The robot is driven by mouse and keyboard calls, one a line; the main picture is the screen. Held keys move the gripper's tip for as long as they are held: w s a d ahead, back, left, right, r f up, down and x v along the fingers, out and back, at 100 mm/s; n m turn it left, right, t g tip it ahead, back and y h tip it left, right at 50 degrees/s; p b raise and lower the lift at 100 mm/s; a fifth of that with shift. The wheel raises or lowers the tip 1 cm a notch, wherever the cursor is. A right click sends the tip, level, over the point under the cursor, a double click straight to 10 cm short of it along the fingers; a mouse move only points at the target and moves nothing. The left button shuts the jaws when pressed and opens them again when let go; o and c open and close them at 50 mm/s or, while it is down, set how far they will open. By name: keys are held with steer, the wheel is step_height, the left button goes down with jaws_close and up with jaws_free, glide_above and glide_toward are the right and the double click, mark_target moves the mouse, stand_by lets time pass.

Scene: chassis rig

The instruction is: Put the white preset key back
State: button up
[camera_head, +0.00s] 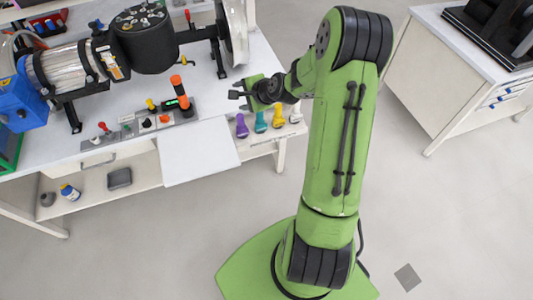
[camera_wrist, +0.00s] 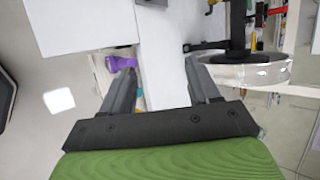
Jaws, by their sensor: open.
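The white preset key (camera_head: 296,114) is at the right end of a row of coloured keys near the bench's front right corner. It is small in the head view, so I cannot tell whether it lies loose or sits in a holder. I cannot make it out in the wrist view. My gripper (camera_head: 236,95) is above the bench, up and to the left of the white key, apart from it. In the wrist view the fingers (camera_wrist: 160,75) stand wide apart with nothing held between them.
Purple (camera_head: 241,126), teal (camera_head: 261,122) and yellow (camera_head: 278,118) keys stand left of the white one. The purple key also shows in the wrist view (camera_wrist: 120,63). A white panel (camera_head: 198,152) juts from the bench front. A machine with a large wheel (camera_head: 234,30) stands behind.

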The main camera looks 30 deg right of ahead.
steer(key=s+a+r+n+g, duration=0.2)
steer(key=s+a+r+n, duration=0.4)
steer(key=a+r+n, duration=0.15)
steer(key=s+a+r+n, duration=0.1)
steer(key=s+r+n, duration=0.2)
steer(key=s, duration=0.5)
steer(key=s+a+r+n+g+h, duration=0.1)
steer(key=s+a+r+n, duration=0.1)
steer(key=s, duration=0.6)
steer(key=s+a+r+n+g+h, duration=0.1)
steer(key=s+r+n, duration=0.3)
steer(key=s, duration=0.5)
steer(key=shift+a+r+n, duration=0.2)
steer(key=shift+a+n, duration=0.05)
steer(key=shift+n, duration=0.8)
